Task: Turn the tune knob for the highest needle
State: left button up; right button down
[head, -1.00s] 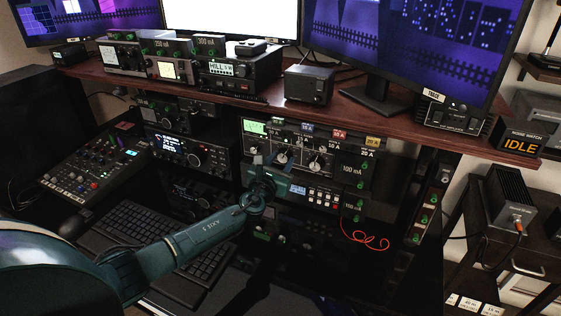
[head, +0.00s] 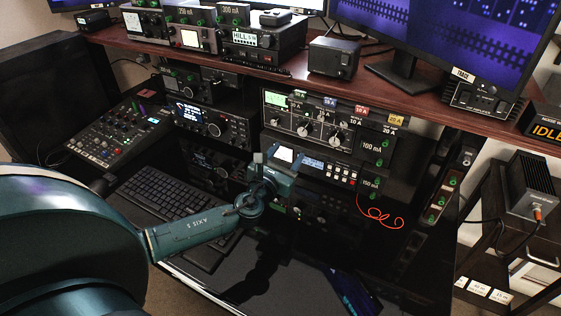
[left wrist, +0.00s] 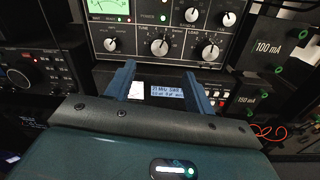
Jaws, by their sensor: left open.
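The tuner (head: 350,121) is a dark front panel with white-pointer knobs and a lit green meter (head: 277,99) at its upper left. In the left wrist view a knob (left wrist: 160,45) at the middle sits by a label that looks like TUNE. Another knob (left wrist: 110,44) is to its left and one (left wrist: 208,50) to its right. The meter (left wrist: 109,8) is cut off at the top, and I cannot read its needle well. My left gripper (head: 281,158) is open and empty, below and in front of the knobs, its fingertips (left wrist: 163,70) apart from them.
A unit with a small lit display (left wrist: 178,91) lies just below the tuner. A keyboard (head: 165,190) and a mixer (head: 120,133) are at the left. A red cable (head: 380,215) hangs at the right. The wooden shelf (head: 415,95) overhangs the tuner.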

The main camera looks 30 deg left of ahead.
pick_arm(q)
jog(key=s, duration=0.3)
jog(key=shift+s+d, duration=0.2)
jog(key=shift+s, duration=0.05)
dwell(1.4)
